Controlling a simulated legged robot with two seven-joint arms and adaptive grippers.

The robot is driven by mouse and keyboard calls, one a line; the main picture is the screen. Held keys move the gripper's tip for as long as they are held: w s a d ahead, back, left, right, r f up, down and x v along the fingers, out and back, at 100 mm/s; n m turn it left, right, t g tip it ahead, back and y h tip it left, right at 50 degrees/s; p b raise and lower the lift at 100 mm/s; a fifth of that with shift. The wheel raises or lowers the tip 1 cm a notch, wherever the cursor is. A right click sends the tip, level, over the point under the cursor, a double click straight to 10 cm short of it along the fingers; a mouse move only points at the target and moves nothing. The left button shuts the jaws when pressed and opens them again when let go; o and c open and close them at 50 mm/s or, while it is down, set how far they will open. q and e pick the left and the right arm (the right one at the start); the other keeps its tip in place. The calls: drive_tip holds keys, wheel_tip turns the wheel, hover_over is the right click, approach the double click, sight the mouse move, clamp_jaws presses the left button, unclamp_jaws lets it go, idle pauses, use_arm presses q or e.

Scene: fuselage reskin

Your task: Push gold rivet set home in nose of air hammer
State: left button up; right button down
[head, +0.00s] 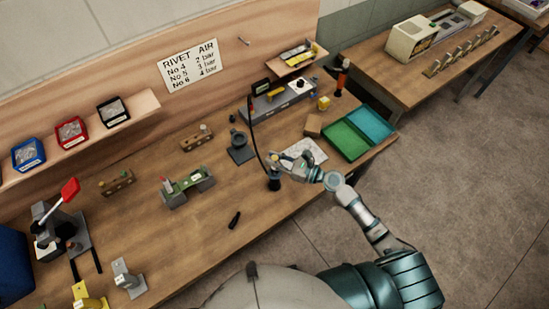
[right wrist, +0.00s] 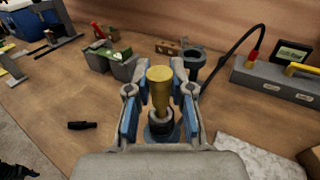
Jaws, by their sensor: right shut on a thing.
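The gold rivet set (right wrist: 160,84) stands upright between the fingers of my right gripper (right wrist: 157,95) in the right wrist view. In the head view, my right gripper (head: 281,166) is over the air hammer (head: 274,184), which stands dark on the bench with its hose rising from it. In the wrist view, the rivet set's lower end meets the hammer's dark nose (right wrist: 159,128). I cannot tell how deep it sits. My gripper is shut on the rivet set.
A black hose (head: 254,133) runs from the hammer to the grey air unit (head: 285,98). A pale speckled mat (head: 306,149), a wooden block (head: 313,126) and green (head: 346,141) and blue trays lie right of it. A small black tool (head: 235,219) lies on clear bench to the left.

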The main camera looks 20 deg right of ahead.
drive_tip(key=shift+s+f+b, duration=0.1)
drive_tip(key=shift+f+b, duration=0.55)
drive_tip(key=shift+f, duration=0.4)
drive_tip(key=c, duration=1)
unclamp_jaws()
drive_tip(key=shift+o, duration=0.2)
drive_tip(key=v, duration=1.2)
